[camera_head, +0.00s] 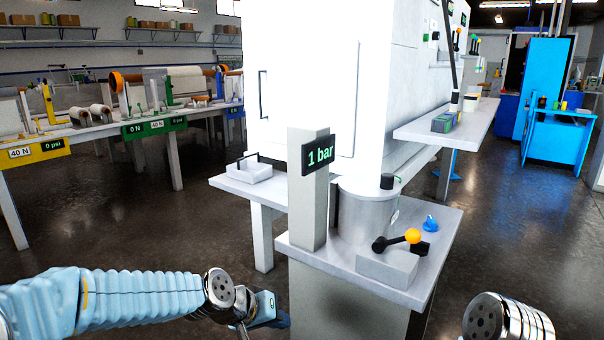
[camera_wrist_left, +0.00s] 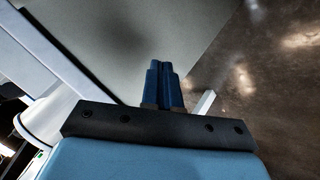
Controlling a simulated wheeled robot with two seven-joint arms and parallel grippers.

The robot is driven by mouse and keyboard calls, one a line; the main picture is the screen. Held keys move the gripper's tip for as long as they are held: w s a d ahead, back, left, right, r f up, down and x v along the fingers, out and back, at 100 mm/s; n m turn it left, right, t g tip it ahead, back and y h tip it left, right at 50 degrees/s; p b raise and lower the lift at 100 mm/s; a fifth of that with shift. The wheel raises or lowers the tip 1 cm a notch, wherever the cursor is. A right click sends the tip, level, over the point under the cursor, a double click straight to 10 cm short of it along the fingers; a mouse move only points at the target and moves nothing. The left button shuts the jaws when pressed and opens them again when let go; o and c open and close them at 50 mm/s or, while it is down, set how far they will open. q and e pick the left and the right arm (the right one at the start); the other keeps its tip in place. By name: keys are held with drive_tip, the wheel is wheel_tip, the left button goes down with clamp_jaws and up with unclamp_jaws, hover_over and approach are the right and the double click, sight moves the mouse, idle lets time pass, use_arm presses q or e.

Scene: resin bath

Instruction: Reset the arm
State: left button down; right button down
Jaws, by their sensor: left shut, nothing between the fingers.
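My left arm, in a light blue ribbed sleeve, reaches in from the lower left of the head view. My left gripper (camera_head: 280,318) is low in front of the grey pedestal of the small bench (camera_head: 330,262). In the left wrist view its dark blue fingers (camera_wrist_left: 163,82) are together and empty, with a plain grey surface and the dark floor beyond. A metal joint of my right arm shows at the lower right of the head view. My right gripper is out of the picture.
A white cabinet (camera_head: 300,80) stands behind. Floor is open at the right and left.

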use_arm(q)
drive_tip(key=s+a+f+n+g+y, duration=0.15)
drive_tip(key=s+f, duration=0.25)
drive_tip(key=f, duration=0.7)
drive_tip(key=s+a+f+g+y, duration=0.1)
drive_tip(key=s+a+f, duration=0.2)
drive_tip(key=f, duration=0.9)
drive_tip(key=s+a+f+g, duration=0.1)
drive_tip(key=s+f+g, duration=0.1)
drive_tip(key=s+f, duration=0.9)
drive_tip(key=s, duration=0.3)
drive_tip(key=shift+a+f, duration=0.2)
